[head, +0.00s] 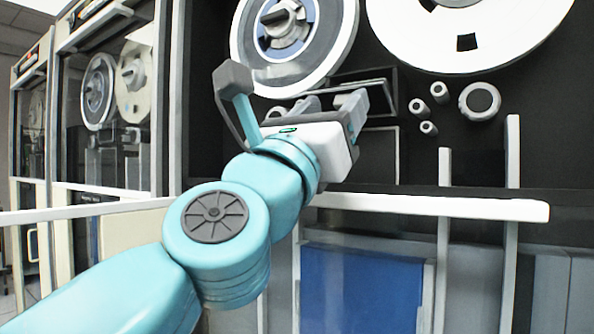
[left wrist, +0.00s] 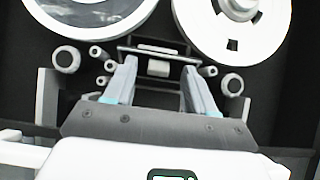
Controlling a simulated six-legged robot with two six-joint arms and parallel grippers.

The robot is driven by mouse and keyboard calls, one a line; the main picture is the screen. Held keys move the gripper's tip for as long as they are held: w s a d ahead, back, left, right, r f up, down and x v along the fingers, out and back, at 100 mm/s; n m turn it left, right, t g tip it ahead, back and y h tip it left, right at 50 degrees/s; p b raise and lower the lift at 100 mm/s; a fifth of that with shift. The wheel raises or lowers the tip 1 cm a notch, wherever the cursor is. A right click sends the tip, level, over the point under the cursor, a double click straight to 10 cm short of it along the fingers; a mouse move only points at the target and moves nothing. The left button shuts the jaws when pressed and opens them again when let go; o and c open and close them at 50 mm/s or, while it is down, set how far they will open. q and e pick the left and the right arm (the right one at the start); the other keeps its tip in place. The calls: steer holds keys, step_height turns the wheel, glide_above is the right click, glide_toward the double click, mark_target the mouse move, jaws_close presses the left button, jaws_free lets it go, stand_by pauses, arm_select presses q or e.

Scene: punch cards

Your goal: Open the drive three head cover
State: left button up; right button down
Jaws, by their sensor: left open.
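The tape drive in front of me has a black upper panel (head: 470,130) with two reels. The head cover (head: 345,86) appears as a framed, glassy-edged piece below and between the reels, partly hidden behind my left gripper (head: 332,104). In the left wrist view the cover's frame (left wrist: 160,48) runs across, just beyond my fingertips, with a pale block (left wrist: 158,68) under it. My left gripper (left wrist: 160,72) is open, its two fingers on either side of that block. I cannot tell whether the fingers touch the cover. My right gripper is in neither view.
The left reel (head: 295,45) and white right reel (head: 465,35) sit just above. Small rollers (head: 428,105) and a larger round capstan (head: 480,101) stand out at the right. A white horizontal rail (head: 430,205) crosses below my gripper. Other drives (head: 105,110) stand at left.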

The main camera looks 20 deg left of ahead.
arm_select(q)
steer(key=b+v, duration=0.3)
steer(key=v, duration=0.9)
steer(key=shift+s+f, duration=0.2)
steer(key=shift+s, duration=0.05)
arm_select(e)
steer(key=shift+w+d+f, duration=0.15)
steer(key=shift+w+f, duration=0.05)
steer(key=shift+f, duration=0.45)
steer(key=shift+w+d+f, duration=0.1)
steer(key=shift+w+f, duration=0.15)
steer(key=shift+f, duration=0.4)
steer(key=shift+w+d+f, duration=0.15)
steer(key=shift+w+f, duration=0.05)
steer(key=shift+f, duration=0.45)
arm_select(q)
steer(key=shift+c, duration=0.3)
